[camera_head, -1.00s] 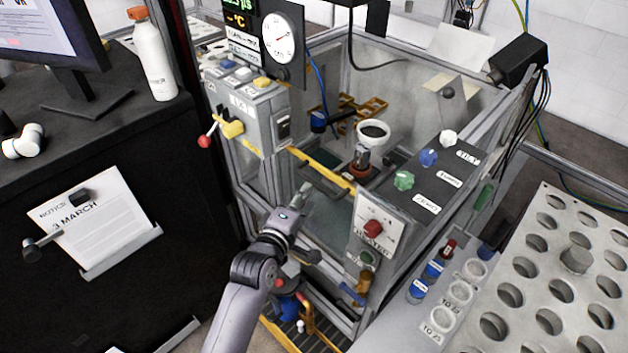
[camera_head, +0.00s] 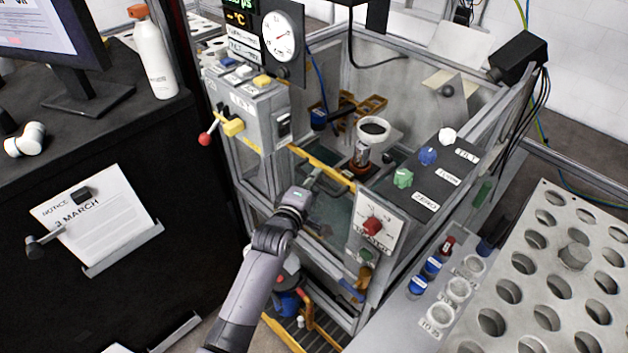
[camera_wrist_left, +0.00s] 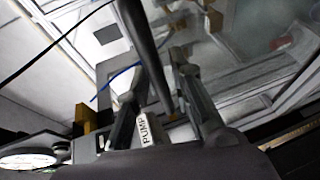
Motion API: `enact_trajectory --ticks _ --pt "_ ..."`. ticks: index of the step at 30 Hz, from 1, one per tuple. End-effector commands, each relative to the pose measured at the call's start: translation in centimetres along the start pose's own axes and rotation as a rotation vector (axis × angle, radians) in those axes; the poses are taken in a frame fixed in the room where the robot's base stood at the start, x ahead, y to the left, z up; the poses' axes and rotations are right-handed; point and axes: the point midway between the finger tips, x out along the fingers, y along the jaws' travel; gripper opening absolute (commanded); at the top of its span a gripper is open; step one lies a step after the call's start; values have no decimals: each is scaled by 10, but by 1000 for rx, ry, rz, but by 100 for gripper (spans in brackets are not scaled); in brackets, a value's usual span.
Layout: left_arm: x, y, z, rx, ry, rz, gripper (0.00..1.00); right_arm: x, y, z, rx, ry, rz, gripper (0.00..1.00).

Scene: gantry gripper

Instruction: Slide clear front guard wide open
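The clear front guard (camera_head: 333,212) stands across the front of the framed cell, below a yellow strip (camera_head: 328,169). Its exact edges are hard to make out. My left gripper (camera_head: 314,178) is at the cell front, close to the yellow strip, and hides part of the guard. In the left wrist view, the two fingers of my left gripper (camera_wrist_left: 160,85) stand apart, with a dark bar (camera_wrist_left: 148,50) between them. I see no firm grip on it, and whether the fingers touch it is unclear. My right gripper is not in view.
A white cup (camera_head: 373,131) sits inside. A perforated rack (camera_head: 560,285) is at the right, a black cabinet (camera_head: 100,285) at the left.

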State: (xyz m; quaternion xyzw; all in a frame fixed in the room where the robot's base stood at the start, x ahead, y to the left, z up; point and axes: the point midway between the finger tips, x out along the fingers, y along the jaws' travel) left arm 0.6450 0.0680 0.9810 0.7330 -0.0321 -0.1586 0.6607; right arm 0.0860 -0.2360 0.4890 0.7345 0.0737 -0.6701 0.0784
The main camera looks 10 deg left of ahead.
Motion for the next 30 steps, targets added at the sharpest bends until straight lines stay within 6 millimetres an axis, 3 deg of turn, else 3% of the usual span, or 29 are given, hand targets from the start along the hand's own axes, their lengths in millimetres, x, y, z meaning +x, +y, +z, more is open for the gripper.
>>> enact_trajectory --ticks 8,30 --pt "0 0 0 0 0 0 0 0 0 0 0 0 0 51" --pt "0 -4 0 1 0 -2 0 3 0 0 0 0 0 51"
